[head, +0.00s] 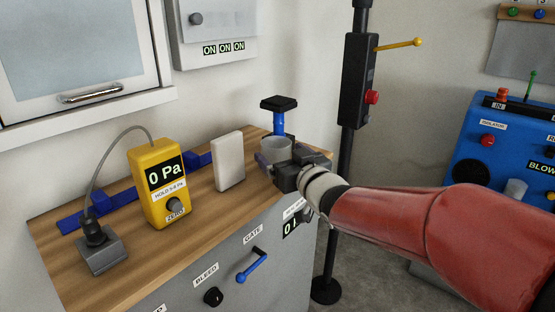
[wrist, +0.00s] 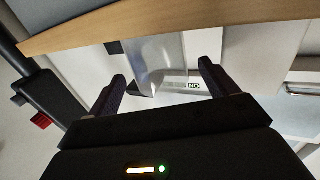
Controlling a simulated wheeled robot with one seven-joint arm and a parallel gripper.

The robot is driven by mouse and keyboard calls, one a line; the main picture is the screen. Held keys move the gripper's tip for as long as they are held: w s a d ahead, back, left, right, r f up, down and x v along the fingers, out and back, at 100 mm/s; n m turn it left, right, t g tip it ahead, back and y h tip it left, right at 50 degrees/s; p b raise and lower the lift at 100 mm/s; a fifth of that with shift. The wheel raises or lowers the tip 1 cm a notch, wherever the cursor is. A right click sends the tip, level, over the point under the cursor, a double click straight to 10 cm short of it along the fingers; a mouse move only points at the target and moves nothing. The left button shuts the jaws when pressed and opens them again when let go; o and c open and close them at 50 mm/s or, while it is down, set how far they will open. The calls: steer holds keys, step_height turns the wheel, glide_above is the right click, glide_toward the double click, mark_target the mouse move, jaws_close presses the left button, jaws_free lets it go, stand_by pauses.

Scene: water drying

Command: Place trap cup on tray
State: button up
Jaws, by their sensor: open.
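The trap cup (head: 275,149) is a grey, see-through cup at the far right end of the wooden counter, in front of a blue post with a black top. In the wrist view the clear cup (wrist: 160,62) shows between my two dark purple fingers. My gripper (head: 272,161) is open around the cup; it also shows in the wrist view (wrist: 162,72) with a gap on both sides of the cup. The gripper hides the cup's lower part in the head view. I cannot clearly make out a tray.
The wooden counter (head: 130,254) holds a yellow gauge (head: 160,184) reading 0 Pa, a white block (head: 229,161), a blue rail (head: 70,222) and a grey socket block (head: 101,254). A black pole (head: 330,240) stands beyond my arm. A blue blower unit (head: 465,150) is at right.

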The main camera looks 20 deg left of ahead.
mark_target(271, 143)
steer(key=x, duration=0.3)
steer(key=shift+w+a, duration=0.2)
steer(key=shift+c, duration=0.2)
steer(key=c, duration=1.1)
steer(key=shift+r, duration=0.1)
